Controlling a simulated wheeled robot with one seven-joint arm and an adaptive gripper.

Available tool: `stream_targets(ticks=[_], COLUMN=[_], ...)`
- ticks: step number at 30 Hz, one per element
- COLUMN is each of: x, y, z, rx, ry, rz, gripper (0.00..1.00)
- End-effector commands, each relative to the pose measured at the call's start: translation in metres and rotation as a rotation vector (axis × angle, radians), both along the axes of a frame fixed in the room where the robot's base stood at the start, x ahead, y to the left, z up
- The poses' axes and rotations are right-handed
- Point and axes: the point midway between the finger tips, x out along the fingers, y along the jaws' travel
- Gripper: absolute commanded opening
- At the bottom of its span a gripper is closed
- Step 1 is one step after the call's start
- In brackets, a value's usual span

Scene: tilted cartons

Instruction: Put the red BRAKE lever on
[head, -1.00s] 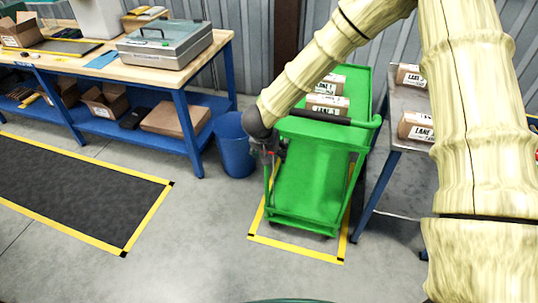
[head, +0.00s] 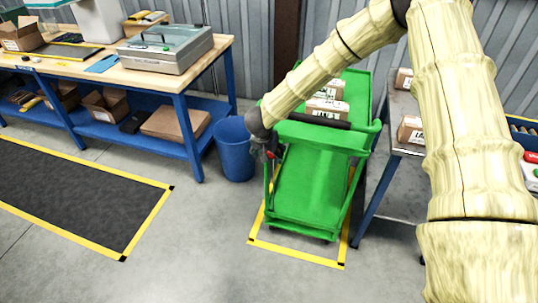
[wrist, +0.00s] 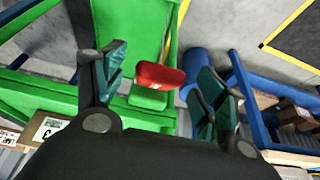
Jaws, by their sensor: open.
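The red BRAKE lever (wrist: 160,76) is a short red block on a green mount of the green cart, in the middle of the wrist view. My gripper (wrist: 163,88) is open, with one teal-padded finger to the left of the lever and one to the right. Gaps show between the lever and both fingers. In the head view my gripper (head: 266,150) is at the cart's near left corner, and a small red spot of the lever (head: 271,155) shows beside it. The green cart (head: 310,185) stands inside a yellow floor outline. The lever's label is not readable.
A blue bin (head: 235,150) stands just left of the cart. A workbench (head: 110,65) is at the back left, and a grey table (head: 405,105) with cartons is close on the right. Cartons (head: 327,110) sit on the cart's top. The near floor is clear.

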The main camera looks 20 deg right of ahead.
Motion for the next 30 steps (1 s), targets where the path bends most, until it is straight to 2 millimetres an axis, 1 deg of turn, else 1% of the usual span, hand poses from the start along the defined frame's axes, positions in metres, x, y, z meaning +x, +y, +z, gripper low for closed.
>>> stream_targets(ticks=[3,6,17,18,20,21,23,24,28,29,30], x=[0.003,0.005,0.006,0.007,0.007,0.006,0.006,0.006,0.006,0.006,0.006], y=[-0.002,-0.003,-0.004,-0.004,-0.004,-0.004,-0.004,-0.004,-0.004,-0.004,-0.004], z=[-0.01,-0.015,-0.019,-0.019,-0.019,-0.019,-0.019,-0.019,-0.019,-0.019,-0.019], rx=[0.0,0.0,0.001,0.001,0.001,0.001,0.001,0.001,0.001,0.001,0.0], ry=[0.0,0.0,-0.001,-0.001,-0.001,-0.001,-0.001,-0.001,-0.001,-0.001,-0.001], rz=[0.0,0.0,0.0,0.0,0.0,0.0,0.0,0.0,0.0,0.0,0.001], gripper=[0.71,0.71,0.71,0.7,0.59,0.51,0.4,0.33,0.1,0.07,0.07])
